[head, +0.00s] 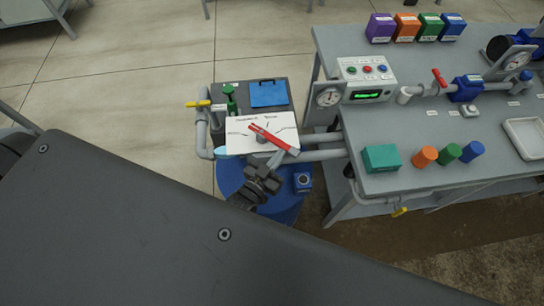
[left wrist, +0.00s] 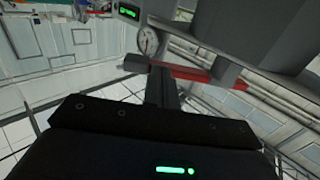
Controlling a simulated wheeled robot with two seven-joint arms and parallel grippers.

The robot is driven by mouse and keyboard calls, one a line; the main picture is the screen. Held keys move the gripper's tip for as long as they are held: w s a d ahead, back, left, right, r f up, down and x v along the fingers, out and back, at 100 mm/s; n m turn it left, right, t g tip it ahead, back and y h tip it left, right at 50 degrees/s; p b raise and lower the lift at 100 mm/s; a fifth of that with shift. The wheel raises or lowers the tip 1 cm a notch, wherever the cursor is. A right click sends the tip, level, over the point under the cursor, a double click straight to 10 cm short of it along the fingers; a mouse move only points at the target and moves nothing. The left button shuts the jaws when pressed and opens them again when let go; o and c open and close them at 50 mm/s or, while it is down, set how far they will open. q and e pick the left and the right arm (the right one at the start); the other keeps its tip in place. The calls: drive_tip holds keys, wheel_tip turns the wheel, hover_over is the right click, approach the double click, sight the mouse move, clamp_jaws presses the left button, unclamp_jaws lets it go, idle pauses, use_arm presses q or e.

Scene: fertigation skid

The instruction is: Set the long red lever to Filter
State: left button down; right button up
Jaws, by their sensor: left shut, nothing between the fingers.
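The long red lever (head: 268,137) lies slanted over a white label plate (head: 240,131), its red end to the upper left and a grey part at the lower right. The plate's printed words are too small to read surely. My left gripper (head: 274,162) is shut and empty, just below the lever in the head view. Whether it touches the lever I cannot tell. In the left wrist view the red lever (left wrist: 190,74) runs across beyond the shut fingers (left wrist: 160,82). My right gripper is not in view.
A blue drum (head: 232,177) stands below the plate. A yellow-handled valve (head: 198,103) and a blue clipboard-like panel (head: 269,93) are close behind.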

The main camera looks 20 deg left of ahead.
sight(287, 150)
use_arm(q)
drive_tip(key=shift+w+d+n+y, duration=0.25)
drive_tip(key=shift+w+d+y, duration=0.15)
drive_tip(key=shift+w, duration=0.3)
drive_tip(key=shift+w+d+n+y, duration=0.3)
drive_tip(key=shift+w+y, duration=0.1)
drive_tip(key=shift+w, duration=0.3)
drive_tip(key=shift+w+d, duration=0.1)
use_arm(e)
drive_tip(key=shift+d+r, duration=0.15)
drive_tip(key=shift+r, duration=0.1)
use_arm(q)
drive_tip(key=shift+r, duration=0.1)
